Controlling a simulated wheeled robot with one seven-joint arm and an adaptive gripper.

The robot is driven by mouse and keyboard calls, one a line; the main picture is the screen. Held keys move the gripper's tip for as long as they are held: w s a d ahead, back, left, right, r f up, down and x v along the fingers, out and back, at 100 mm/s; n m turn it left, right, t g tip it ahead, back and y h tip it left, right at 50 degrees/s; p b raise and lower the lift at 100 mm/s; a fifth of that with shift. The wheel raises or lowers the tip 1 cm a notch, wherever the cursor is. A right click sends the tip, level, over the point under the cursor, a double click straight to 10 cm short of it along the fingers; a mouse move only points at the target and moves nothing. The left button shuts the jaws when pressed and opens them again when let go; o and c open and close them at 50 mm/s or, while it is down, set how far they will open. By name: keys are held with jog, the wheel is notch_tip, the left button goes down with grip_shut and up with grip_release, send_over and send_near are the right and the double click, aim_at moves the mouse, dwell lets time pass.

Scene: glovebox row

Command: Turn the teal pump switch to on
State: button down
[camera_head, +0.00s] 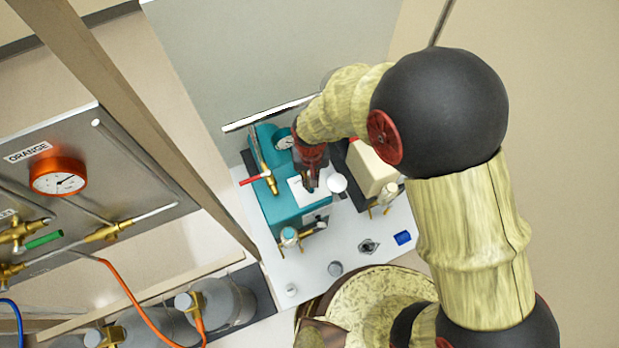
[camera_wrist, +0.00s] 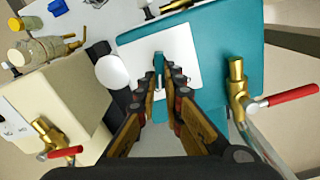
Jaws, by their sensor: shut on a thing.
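The teal pump (camera_head: 283,215) stands on the white bench in the head view, and its teal top also shows in the wrist view (camera_wrist: 228,40). A white plate (camera_wrist: 187,50) lies on that top. The small teal switch lever (camera_wrist: 158,62) stands up from the plate. My gripper (camera_wrist: 160,82) reaches over the plate, with its fingers on both sides of the lever and shut on it. In the head view my gripper (camera_head: 311,183) is over the plate and hides most of the lever. Which way the lever is set cannot be told.
A brass valve with a red handle (camera_wrist: 290,96) stands beside the plate. A cream box (camera_head: 372,167) with its own valve is close on the other side. A white round knob (camera_wrist: 112,72) is near the fingers. An orange gauge panel (camera_head: 58,177) is at left.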

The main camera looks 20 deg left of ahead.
jog(key=shift+d+m, duration=0.1)
jog(key=shift+m, duration=1.2)
jog(key=c, duration=1.9)
grip_release()
notch_tip(320, 180, up, 12)
